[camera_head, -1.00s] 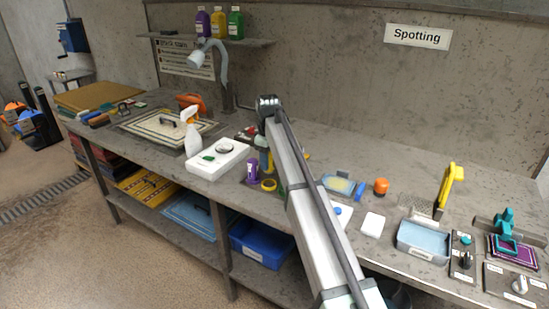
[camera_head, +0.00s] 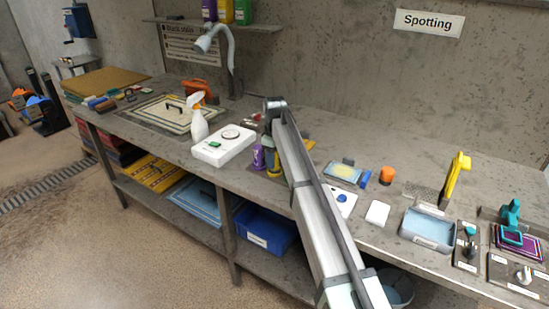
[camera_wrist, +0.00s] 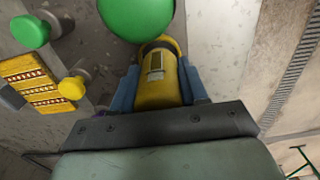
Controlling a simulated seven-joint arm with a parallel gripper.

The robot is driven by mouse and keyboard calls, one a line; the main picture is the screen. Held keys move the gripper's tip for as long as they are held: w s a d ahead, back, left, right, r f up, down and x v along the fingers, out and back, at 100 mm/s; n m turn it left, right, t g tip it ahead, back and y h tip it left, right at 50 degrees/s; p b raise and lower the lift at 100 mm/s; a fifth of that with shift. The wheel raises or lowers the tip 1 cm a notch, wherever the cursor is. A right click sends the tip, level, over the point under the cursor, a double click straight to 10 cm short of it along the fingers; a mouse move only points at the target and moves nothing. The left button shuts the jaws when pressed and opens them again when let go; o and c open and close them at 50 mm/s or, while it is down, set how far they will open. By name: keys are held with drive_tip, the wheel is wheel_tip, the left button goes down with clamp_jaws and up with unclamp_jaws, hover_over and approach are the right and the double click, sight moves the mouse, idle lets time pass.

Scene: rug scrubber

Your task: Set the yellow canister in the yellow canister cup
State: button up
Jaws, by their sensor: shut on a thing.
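The yellow canister (camera_wrist: 160,92) is between the two blue-grey fingers of my gripper (camera_wrist: 160,88), which is shut on it. In the head view, the canister (camera_head: 273,158) is partly hidden behind my arm. A yellow ring, seemingly the rim of the yellow canister cup (camera_wrist: 172,42), shows at the canister's far end in the wrist view. The canister is at this ring; I cannot tell whether it is inside or just above. A purple canister (camera_head: 258,157) stands close on the left.
A large green round thing (camera_wrist: 137,14) is close beside the canister in the wrist view. A white device (camera_head: 223,146) and a spray bottle (camera_head: 198,120) stand to the left. A sponge tray (camera_head: 343,172) and orange-capped jar (camera_head: 387,174) are to the right.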

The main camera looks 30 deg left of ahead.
drive_tip(key=shift+f, duration=0.65)
idle(0.8)
drive_tip(key=o, duration=1.1)
drive_tip(key=shift+c, duration=0.2)
wheel_tip(320, 180, up, 14)
drive_tip(key=shift+f, duration=0.1)
idle(0.4)
